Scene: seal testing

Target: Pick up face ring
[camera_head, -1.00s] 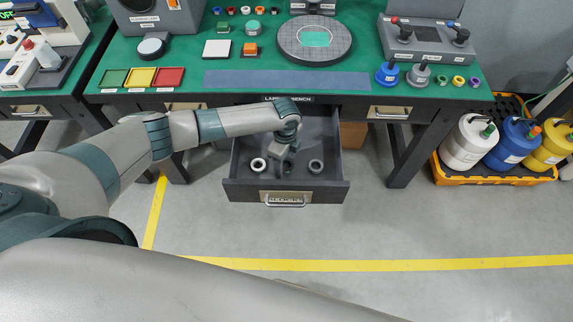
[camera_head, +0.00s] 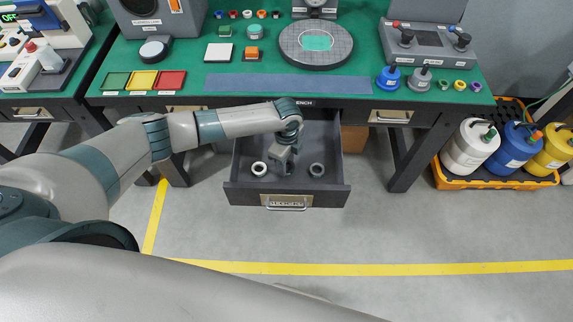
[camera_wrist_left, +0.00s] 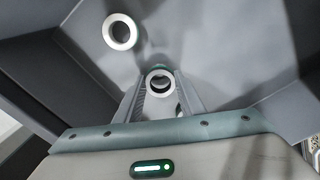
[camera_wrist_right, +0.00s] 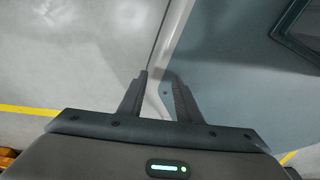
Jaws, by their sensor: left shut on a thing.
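A pale metal ring, the face ring (camera_wrist_left: 160,83), sits between the fingers of my left gripper (camera_wrist_left: 160,90) in the left wrist view, and the gripper is shut on it. In the head view my left gripper (camera_head: 283,160) is inside the open drawer (camera_head: 288,197), and the held ring is mostly hidden there. A second pale ring (camera_head: 259,168) lies on the drawer floor to its left. A darker grey ring (camera_head: 317,170) lies to its right. One loose ring (camera_wrist_left: 120,31) shows in the left wrist view. My right gripper (camera_wrist_right: 158,75) is open and empty.
The drawer hangs under a green-topped bench (camera_head: 180,52). A round grey plate (camera_head: 316,45) and several small parts stand on the bench. Coloured bottles (camera_head: 515,145) stand in a yellow tray at the right. The floor in front is clear.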

